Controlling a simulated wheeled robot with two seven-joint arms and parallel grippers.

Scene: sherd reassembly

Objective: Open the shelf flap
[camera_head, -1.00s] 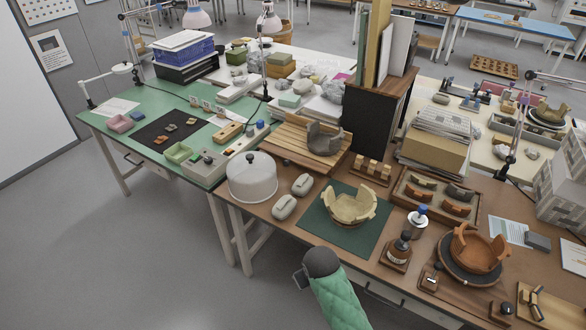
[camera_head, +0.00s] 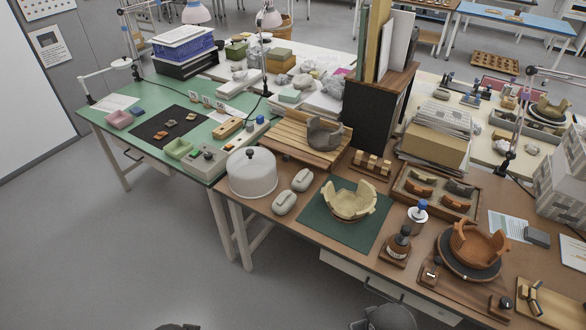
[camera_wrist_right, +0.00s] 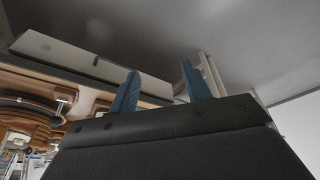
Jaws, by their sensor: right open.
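A dark shelf unit (camera_head: 372,118) with a wooden top stands at the back of the brown table; its near side is a plain dark panel. I cannot tell whether this panel is the flap, and no flap shows clearly open. My right gripper (camera_wrist_right: 160,68) shows in the right wrist view as two blue fingers, apart with nothing between them. A long pale panel (camera_wrist_right: 90,66) below a brown table edge lies beyond the fingers. In the head view only dark rounded parts of me show at the bottom edge; no fingers are visible there. My left gripper is not in view.
Boards (camera_head: 398,48) stand on the shelf unit. A slatted wooden rack (camera_head: 283,146), a white dome (camera_head: 251,176), a pot on a green mat (camera_head: 318,230) and an orange pot (camera_head: 478,245) occupy the brown table. The floor (camera_head: 110,260) at the front left is clear.

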